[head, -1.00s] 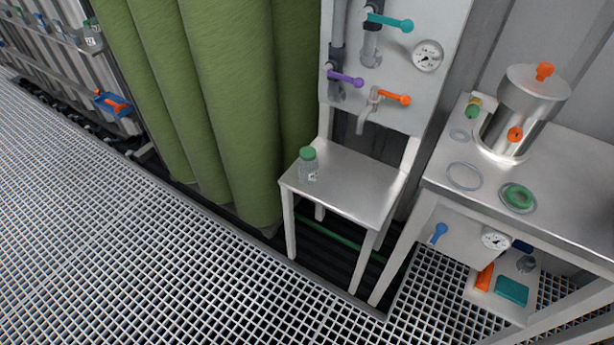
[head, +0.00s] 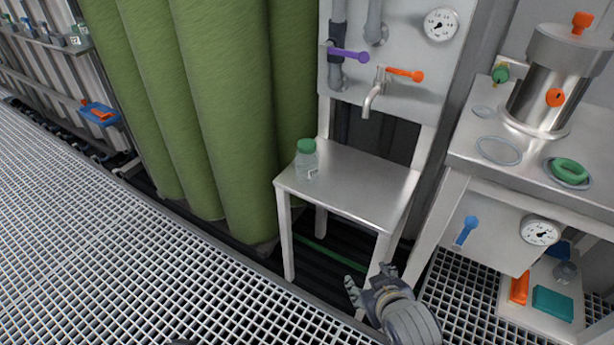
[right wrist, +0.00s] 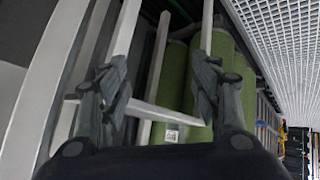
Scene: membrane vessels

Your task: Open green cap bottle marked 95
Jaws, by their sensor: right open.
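A clear bottle (head: 306,166) with a green cap (head: 306,146) stands upright on the left part of a small metal table (head: 352,190). A small label shows low on the bottle, but its number is too small to read. My right gripper (head: 368,281) is open and empty, in front of the table and lower than its top, to the right of the bottle. In the right wrist view my open right gripper (right wrist: 160,85) has pale table legs and green vessels beyond its fingers. The bottle is not clearly seen there. My left gripper is not in view.
Above the table a panel carries a tap with an orange handle (head: 405,75), a purple valve (head: 349,55) and a gauge (head: 441,25). Tall green vessels (head: 235,110) stand left. A bench (head: 465,150) with a steel pot (head: 545,90) stands right. Grating floor in front is clear.

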